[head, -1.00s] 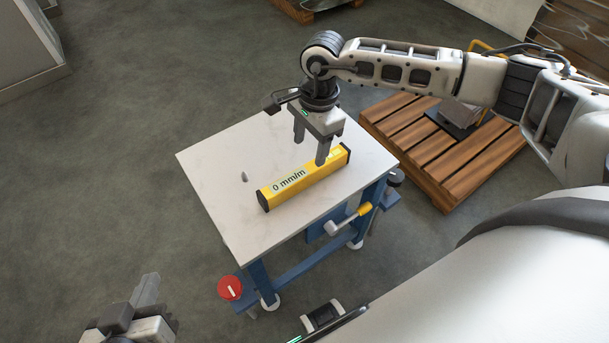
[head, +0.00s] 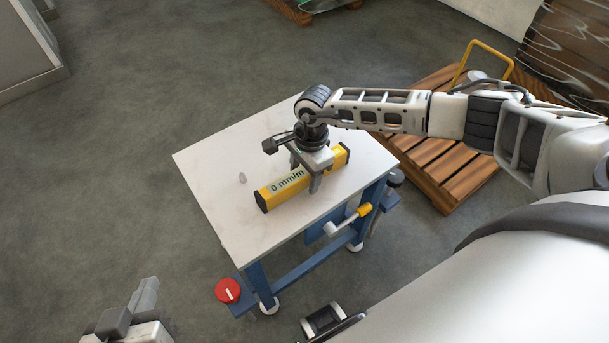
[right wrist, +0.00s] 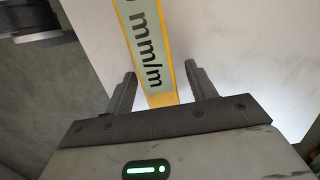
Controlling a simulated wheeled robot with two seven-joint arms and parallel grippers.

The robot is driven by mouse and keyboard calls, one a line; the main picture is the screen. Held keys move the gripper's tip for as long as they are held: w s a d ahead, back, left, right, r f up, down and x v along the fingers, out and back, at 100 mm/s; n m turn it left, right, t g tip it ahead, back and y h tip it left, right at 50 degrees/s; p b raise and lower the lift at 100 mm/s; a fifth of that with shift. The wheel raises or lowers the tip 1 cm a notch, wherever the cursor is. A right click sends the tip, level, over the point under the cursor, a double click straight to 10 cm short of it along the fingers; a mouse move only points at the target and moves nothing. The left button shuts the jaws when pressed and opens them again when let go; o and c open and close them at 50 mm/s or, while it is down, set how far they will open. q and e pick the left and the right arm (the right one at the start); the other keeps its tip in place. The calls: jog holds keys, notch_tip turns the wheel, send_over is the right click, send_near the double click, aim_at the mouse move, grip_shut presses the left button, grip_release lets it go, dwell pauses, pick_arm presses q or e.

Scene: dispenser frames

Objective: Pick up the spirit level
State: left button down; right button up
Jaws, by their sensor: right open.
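The yellow spirit level (head: 277,191), with black end caps and a pale label reading "0 mm/m", lies flat on the white table top (head: 230,212). My right gripper (head: 305,178) is open and lowered over the level towards its right end, with its fingers on either side of it. In the right wrist view the level (right wrist: 150,50) runs between the two spread fingers of the right gripper (right wrist: 159,92), with gaps at both sides. My left gripper (head: 135,310) is at the lower left, away from the table. Its fingertips are too unclear to judge its opening.
The blue table frame carries a red knob (head: 228,291) and a yellow-tipped handle (head: 364,210). A wooden pallet (head: 440,170) stands on the floor at the right.

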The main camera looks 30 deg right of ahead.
grip_shut()
jog(key=shift+r, duration=0.1)
